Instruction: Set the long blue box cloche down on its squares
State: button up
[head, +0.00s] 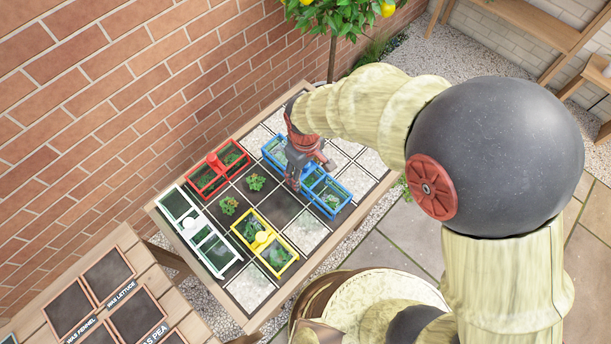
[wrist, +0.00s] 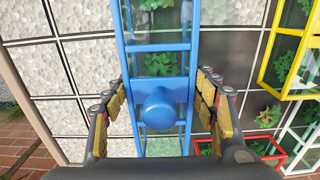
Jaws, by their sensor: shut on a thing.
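The long blue box cloche (head: 330,193) has a blue frame with clear panes and a round blue knob. In the head view it lies along the far right part of the gridded table, partly hidden by my gripper (head: 298,178). In the wrist view the blue cloche (wrist: 158,47) runs up the middle, its knob between the fingers of my gripper (wrist: 160,100). My gripper is shut on the cloche at its knob. Green plants show through the panes. The cloche looks close over the squares; I cannot tell whether it touches them.
The table (head: 250,325) has dark soil and pale gravel squares. A red cloche (head: 212,160), a white cloche (head: 187,225) and a yellow cloche (head: 262,238) stand on its left and front. Two uncovered plants (head: 255,182) (head: 228,205) sit between them. A brick wall (head: 120,110) stands behind.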

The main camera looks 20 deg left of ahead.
jog(key=shift+f, duration=0.95)
jog(key=shift+d, duration=0.1)
jog(key=shift+f, duration=0.2)
jog(key=o, duration=1.4)
jog(key=shift+c, duration=0.2)
jog(key=shift+r, duration=0.1)
notch_tip(320, 180, up, 12)
jog(key=p, duration=0.3)
jog(key=shift+r, duration=0.1)
